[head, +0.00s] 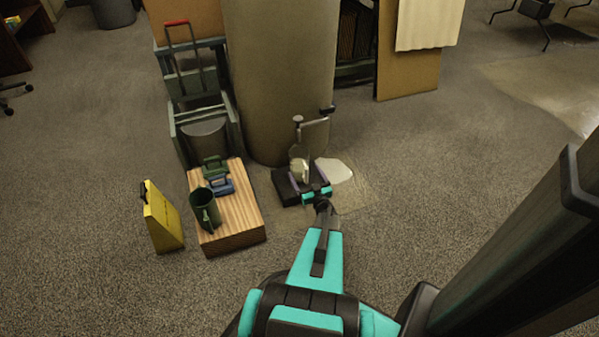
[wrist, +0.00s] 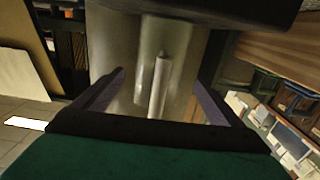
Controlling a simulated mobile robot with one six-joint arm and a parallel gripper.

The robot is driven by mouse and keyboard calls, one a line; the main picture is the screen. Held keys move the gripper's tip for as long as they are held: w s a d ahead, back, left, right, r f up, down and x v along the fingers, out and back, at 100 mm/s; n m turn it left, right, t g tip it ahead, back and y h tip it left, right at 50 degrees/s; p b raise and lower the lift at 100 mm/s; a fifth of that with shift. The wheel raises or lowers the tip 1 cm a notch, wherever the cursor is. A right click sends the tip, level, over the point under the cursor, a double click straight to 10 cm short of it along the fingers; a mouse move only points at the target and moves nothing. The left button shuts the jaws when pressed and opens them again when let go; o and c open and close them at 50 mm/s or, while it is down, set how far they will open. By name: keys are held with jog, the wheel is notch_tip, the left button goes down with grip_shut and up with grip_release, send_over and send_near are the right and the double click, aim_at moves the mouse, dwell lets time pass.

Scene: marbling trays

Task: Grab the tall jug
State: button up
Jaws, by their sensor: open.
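A dark green jug (head: 205,208) with an open top and a handle stands upright on the near left part of a wooden block (head: 252,212). It is the tallest of the vessels there, and I cannot make it out in the wrist view. My gripper (head: 306,174) is well to the right of the jug, past the block's right edge. Its two fingers are spread apart with a gap between them, also in the wrist view (wrist: 155,92). A pale upright bar (wrist: 159,88) shows between the fingers there; I cannot tell its distance. Nothing is visibly held.
A smaller green item (head: 215,166) and a blue item (head: 222,187) sit behind the jug. A yellow floor sign (head: 162,218) stands close to the block's left. A thick round column (head: 278,80) and a cart (head: 183,75) stand behind. Carpet at front left is clear.

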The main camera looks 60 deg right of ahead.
aim_at(303, 170)
jog(key=shift+x, duration=0.85)
jog(key=shift+w+d+f+b, duration=0.25)
jog(key=shift+w+d+b, duration=0.35)
jog(key=shift+w+b, duration=0.15)
jog(key=shift+b+x, duration=0.65)
jog(key=shift+x, duration=0.95)
jog(key=shift+r, duration=0.15)
jog(key=c, duration=1.7)
jog(key=shift+r, duration=0.25)
jog(key=shift+c, duration=0.2)
